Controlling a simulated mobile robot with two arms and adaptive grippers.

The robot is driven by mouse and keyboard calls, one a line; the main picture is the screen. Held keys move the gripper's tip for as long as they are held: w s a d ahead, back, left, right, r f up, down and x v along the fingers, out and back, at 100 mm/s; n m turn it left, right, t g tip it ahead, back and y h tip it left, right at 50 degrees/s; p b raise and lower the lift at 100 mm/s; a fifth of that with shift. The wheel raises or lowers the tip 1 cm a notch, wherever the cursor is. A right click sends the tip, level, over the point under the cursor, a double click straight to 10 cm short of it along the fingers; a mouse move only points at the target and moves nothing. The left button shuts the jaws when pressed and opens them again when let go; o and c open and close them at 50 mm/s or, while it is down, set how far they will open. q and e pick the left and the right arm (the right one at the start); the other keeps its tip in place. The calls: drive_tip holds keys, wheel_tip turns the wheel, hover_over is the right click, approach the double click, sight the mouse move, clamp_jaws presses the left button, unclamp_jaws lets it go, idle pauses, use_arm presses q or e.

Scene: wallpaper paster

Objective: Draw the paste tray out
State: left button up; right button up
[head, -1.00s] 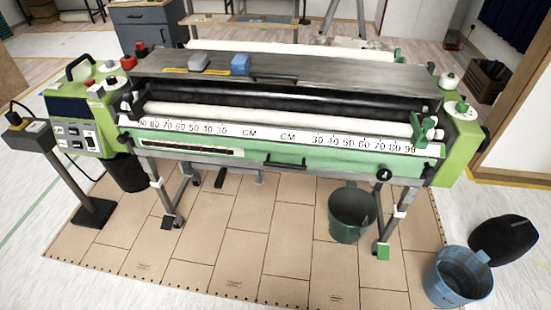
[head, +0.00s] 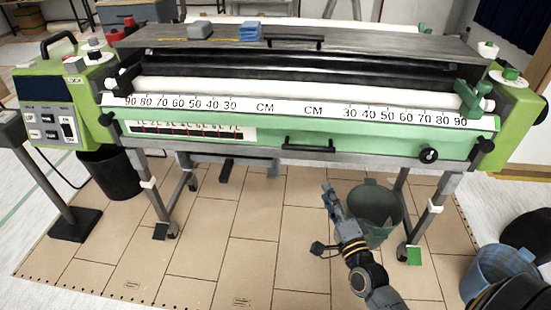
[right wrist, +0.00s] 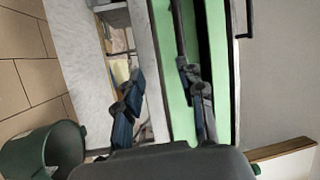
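The paste tray shows as the long green front (head: 380,146) of the machine, below the white centimetre scale. A black bar handle (head: 307,144) sits at its middle, and the tray looks closed in the machine. My right gripper (head: 324,218) is in front of and below the tray, right of the handle, apart from both. Its fingers are spread and hold nothing. In the right wrist view the gripper (right wrist: 158,75) shows two separated dark fingers, with green machine surface (right wrist: 217,60) behind the right one. My left gripper is not in view.
A dark green bucket (head: 374,208) stands on the floor close beside my right arm. A blue bucket (head: 497,268) is at the lower right. Machine legs (head: 425,215) flank the open floor below the tray. A pedestal box (head: 10,130) stands at the left.

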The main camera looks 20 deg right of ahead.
sight(309, 148)
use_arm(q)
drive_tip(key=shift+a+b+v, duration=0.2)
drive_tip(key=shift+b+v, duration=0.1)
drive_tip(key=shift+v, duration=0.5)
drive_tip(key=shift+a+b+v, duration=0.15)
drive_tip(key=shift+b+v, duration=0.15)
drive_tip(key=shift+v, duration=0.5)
use_arm(e)
drive_tip(key=shift+m+t, duration=0.5)
drive_tip(key=shift+s+a+r+x, duration=0.1)
drive_tip(key=shift+r+x, duration=0.35)
drive_tip(key=shift+x, duration=2.05)
drive_tip(key=shift+s+a+r+x, duration=0.1)
drive_tip(key=shift+r+x, duration=0.3)
drive_tip(key=shift+x, duration=2.1)
drive_tip(key=shift+s+a+r+x, duration=0.15)
drive_tip(key=shift+r+x, duration=0.3)
drive_tip(key=shift+x, duration=2.05)
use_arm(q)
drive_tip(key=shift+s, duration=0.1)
use_arm(e)
drive_tip(key=shift+w, duration=0.1)
clamp_jaws()
